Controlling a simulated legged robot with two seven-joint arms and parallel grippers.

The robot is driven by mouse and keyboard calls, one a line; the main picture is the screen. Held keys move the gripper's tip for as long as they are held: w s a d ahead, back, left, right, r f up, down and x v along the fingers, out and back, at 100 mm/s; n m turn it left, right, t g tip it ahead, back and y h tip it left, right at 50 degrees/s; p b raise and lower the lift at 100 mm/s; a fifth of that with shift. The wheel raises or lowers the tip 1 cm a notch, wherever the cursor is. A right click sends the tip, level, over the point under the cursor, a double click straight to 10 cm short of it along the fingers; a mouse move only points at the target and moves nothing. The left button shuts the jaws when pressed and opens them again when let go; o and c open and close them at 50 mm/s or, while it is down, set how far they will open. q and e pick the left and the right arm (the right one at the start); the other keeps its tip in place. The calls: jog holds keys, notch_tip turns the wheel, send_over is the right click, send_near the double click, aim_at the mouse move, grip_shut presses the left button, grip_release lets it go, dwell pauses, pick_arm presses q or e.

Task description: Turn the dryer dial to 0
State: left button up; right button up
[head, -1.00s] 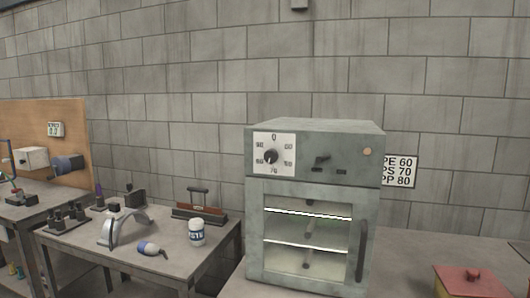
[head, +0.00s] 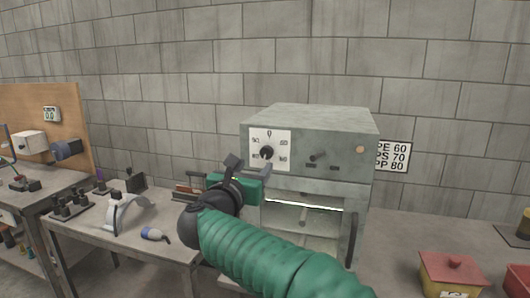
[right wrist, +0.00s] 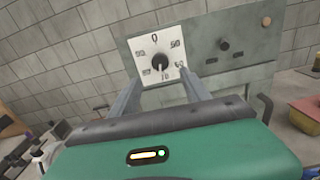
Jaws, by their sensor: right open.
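The dryer (head: 310,120) is a grey-green box with a glass door, standing on a table. Its dial is a black knob (head: 267,152) on a white number plate (head: 285,140) with 0 at the top. The knob (right wrist: 160,61) also shows in the right wrist view; I cannot tell for sure which number it points at. My right gripper (head: 250,166) is open and empty, in front of the dial and slightly lower left. In the right wrist view its two fingers (right wrist: 160,84) are spread below the knob, apart from it. My left gripper is not in view.
A second black knob (head: 314,157) and a round orange light (head: 360,149) are on the dryer's front. A red-lidded yellow box (head: 452,277) stands at the right. The left table (head: 80,235) holds several small tools. A wall sign (head: 393,156) hangs behind the dryer.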

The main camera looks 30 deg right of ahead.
aim_at(265, 154)
jog(key=p+x, duration=0.1)
jog(key=x, duration=0.9)
jog(key=shift+w+d, duration=0.1)
jog(key=shift+w, duration=0.1)
grip_shut()
